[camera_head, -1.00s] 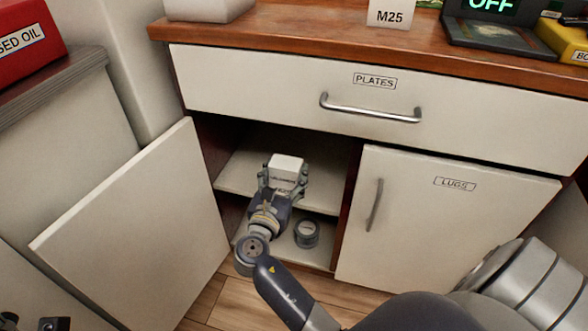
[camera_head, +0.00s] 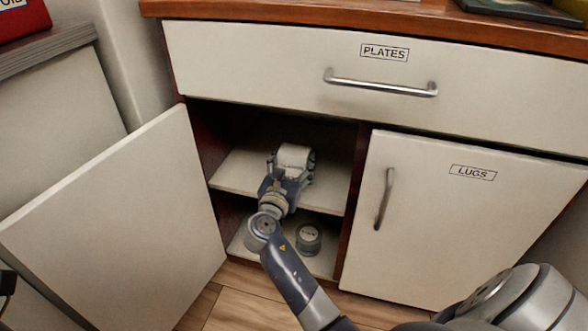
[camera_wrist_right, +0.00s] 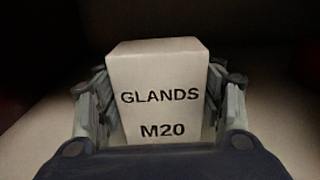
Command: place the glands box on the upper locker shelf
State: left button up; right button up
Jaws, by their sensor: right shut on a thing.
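The glands box (camera_wrist_right: 158,75) is a white box marked "GLANDS M20" in the right wrist view. In the head view the glands box (camera_head: 294,156) shows as a white block inside the open locker, over the upper shelf (camera_head: 232,174). My right gripper (camera_head: 290,165) is shut on the box, with a finger on each side of it; the fingers of the gripper (camera_wrist_right: 160,105) also show in the wrist view. I cannot tell whether the box's underside touches the shelf. My left gripper cannot be made out; only a dark bit shows at the left edge.
The locker door (camera_head: 120,215) stands open to the left. A round grey item (camera_head: 308,238) sits on the lower shelf. The closed "LUGS" door (camera_head: 450,220) is to the right, and the closed "PLATES" drawer (camera_head: 300,75) is above. The upper shelf has bare room around the box.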

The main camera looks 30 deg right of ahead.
dwell(0.3)
jog(key=shift+f, duration=0.1)
jog(key=o, duration=1.1)
jog(key=shift+o, duration=0.2)
